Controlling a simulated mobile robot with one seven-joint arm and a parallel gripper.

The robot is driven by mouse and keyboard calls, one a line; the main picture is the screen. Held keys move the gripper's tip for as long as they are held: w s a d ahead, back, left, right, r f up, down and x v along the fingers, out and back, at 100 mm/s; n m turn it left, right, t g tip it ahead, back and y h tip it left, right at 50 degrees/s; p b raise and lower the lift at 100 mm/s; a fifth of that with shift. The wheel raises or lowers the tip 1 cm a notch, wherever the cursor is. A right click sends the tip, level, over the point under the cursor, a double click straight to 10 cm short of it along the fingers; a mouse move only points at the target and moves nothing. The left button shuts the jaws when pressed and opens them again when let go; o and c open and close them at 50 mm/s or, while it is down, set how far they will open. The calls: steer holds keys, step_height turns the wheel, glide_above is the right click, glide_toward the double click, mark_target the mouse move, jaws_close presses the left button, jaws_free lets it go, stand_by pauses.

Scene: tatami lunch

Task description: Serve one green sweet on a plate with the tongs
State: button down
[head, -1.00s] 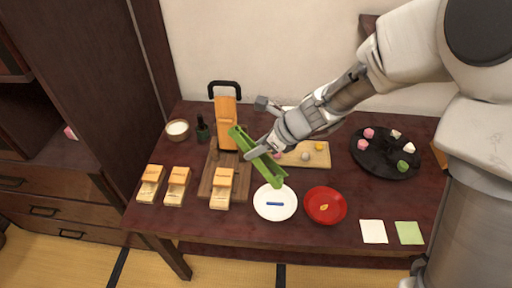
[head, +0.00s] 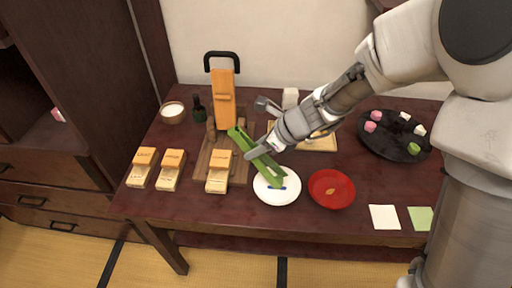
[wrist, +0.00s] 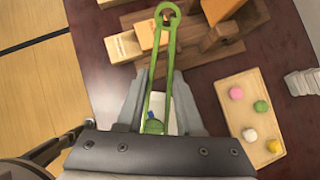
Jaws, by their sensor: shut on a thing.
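My gripper (head: 262,147) is shut on the green tongs (head: 245,145), which slant down with their lower end over the white plate (head: 270,199). In the wrist view the tongs (wrist: 168,60) show two arms joined at a ring. A rounded green lump, looking like a green sweet (wrist: 154,127), shows between the arms near their lower end. I cannot tell if it is pinched or lies on the plate. A blue strip on the plate is partly hidden. Another green sweet (wrist: 261,106) sits on the wooden board (wrist: 232,90). One more green sweet (head: 413,148) is on the black tray (head: 385,150).
A red plate (head: 331,202) is right of the white plate. Wooden boxes (head: 170,172) stand left, with a wooden stand (head: 224,100) behind. A white card (head: 384,217) and a green card (head: 420,218) lie at the front right. The front left edge is clear.

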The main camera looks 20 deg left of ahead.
steer(key=c, duration=0.9)
jaws_free()
steer(key=shift+r, duration=0.1)
step_height(320, 180, up, 10)
steer(key=p, duration=0.9)
steer(key=shift+p, duration=0.4)
